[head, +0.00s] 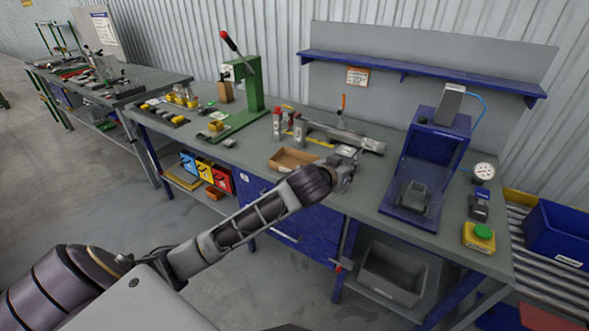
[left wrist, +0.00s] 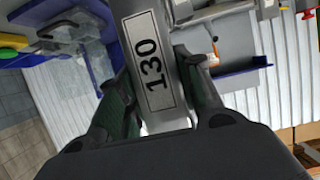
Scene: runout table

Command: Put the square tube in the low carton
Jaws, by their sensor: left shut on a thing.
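My left gripper (head: 347,160) is over the worktable, just right of the low carton (head: 293,170). In the left wrist view it is shut on the square tube (left wrist: 152,60), a grey bar with a white label reading 130, between its dark fingers. The tube runs up out of that picture. In the head view the gripper hides much of what it holds. The low carton is a shallow open brown box near the table's front edge, and it looks empty from here. My right gripper is out of view.
A long grey bar-like thing (head: 340,137) lies behind the gripper, by red and grey bottles (head: 277,122). A green press (head: 247,90) stands to the left. A blue fixture (head: 432,150) and a yellow green-button box (head: 479,236) are to the right. A blue shelf (head: 430,75) hangs behind.

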